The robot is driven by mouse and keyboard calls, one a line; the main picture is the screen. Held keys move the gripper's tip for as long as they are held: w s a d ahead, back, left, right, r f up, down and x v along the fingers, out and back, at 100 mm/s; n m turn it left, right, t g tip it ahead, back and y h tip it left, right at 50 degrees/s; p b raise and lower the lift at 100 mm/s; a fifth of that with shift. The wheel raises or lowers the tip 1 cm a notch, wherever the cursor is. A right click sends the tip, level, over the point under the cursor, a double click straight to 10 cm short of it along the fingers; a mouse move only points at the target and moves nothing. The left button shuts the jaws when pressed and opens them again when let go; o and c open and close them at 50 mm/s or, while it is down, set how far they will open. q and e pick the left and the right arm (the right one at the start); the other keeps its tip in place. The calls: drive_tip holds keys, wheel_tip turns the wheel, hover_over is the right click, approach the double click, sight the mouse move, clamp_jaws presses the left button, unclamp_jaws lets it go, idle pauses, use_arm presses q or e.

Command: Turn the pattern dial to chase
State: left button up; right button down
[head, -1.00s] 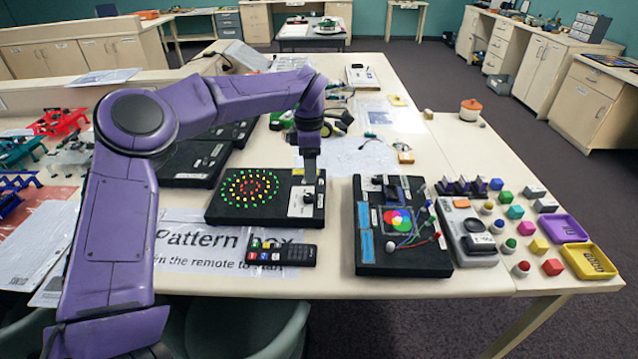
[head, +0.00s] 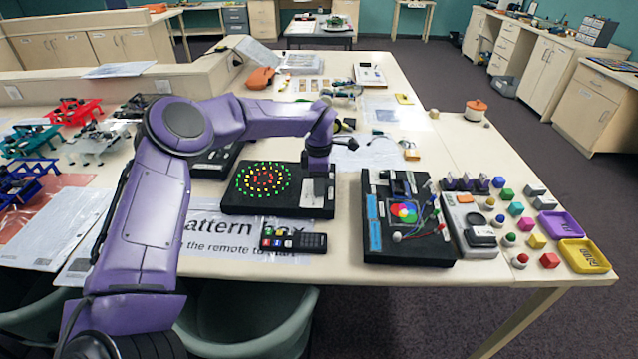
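The pattern box (head: 236,205) is a black panel with rings of lit green, yellow and red dots. A pale plate (head: 312,199) is at its right end. The pattern dial and its marks cannot be made out now; my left gripper (head: 318,178) points down over the plate and hides that spot. Its fingertips are too small and dark to tell whether they are open, shut or on the dial. My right gripper is not in view.
A dark remote (head: 293,240) lies on the printed sheet in front of the pattern box. Another black board with a colour disc (head: 403,212) and wires stands to the right. Coloured blocks, a purple tray (head: 563,236) and a yellow tray (head: 607,262) are at the far right.

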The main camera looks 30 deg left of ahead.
use_arm(q)
drive_tip(key=shift+f, duration=0.15)
drive_tip(key=n+b, duration=0.2)
drive_tip(key=n, duration=0.1)
drive_tip(key=shift+f+n, duration=0.1)
drive_tip(key=shift+n, duration=0.2)
drive_tip(key=shift+n+b, duration=1.45)
drive_tip(key=shift+n, duration=1.05)
drive_tip(key=shift+r, duration=0.2)
drive_tip(key=o, duration=1)
drive_tip(key=shift+o, duration=0.4)
drive_tip(key=shift+w+f, duration=0.15)
drive_tip(key=shift+w, duration=0.1)
wheel_tip(320, 180, up, 10)
drive_tip(key=b, duration=0.1)
drive_tip(key=shift+r, duration=0.25)
